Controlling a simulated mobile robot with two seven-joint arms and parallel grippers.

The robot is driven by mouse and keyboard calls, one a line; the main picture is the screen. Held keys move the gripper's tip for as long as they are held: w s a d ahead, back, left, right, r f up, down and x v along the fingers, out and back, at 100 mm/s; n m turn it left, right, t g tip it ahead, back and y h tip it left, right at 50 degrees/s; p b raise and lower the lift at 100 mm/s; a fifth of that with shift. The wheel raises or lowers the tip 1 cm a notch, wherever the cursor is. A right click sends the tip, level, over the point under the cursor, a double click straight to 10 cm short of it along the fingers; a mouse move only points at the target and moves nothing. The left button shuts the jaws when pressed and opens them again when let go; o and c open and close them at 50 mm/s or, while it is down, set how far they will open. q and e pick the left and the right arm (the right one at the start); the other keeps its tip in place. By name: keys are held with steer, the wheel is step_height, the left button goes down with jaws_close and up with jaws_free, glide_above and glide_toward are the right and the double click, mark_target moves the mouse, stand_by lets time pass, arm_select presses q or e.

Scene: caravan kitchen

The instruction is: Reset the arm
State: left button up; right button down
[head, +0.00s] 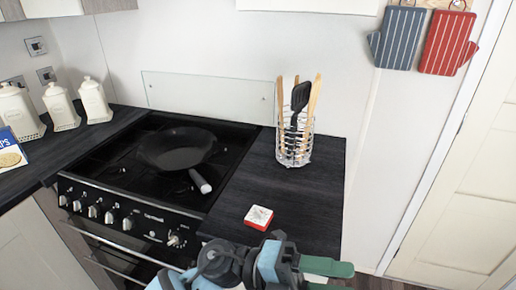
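One of my arms shows at the bottom centre of the head view, with blue and dark grey links. It comes in from the lower left, so I take it as my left arm. Its gripper (340,278) points right, near the front edge of the right-hand counter. Two dark green fingers show with a gap between them; the lower one is cut off by the frame edge. I see nothing held in the gap. My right gripper is not in view.
A red and white timer-like item (258,217) lies on the dark counter (240,190) just beyond the arm. A wire utensil holder (294,146) stands behind it. A black pan (177,148) sits on the stove (125,165). White canisters (60,106) stand left.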

arm_select(q)
steer(key=w+a+f+n+t, duration=0.3)
steer(key=a+n+t, duration=0.1)
steer(key=n+t, duration=0.6)
steer(key=w+a+f+n+t, duration=0.2)
steer(key=w+a+n+t, duration=0.2)
steer(key=n+t, duration=0.5)
steer(key=a+f+n+t+y, duration=0.5)
steer(key=a+f+n+y, duration=0.55)
steer(key=f, duration=0.25)
steer(key=s+a+f+n+g+y, duration=0.3)
steer(key=s+a+f, duration=0.3)
steer(key=s+f, duration=0.4)
steer(key=s+a+f+n+g+y, duration=0.4)
steer(key=s+a+f, duration=0.3)
steer(key=s+f, duration=0.3)
steer(key=shift+s+n+g+p, duration=0.15)
steer(key=shift+n+g+p, duration=0.15)
steer(key=shift+n+g, duration=0.5)
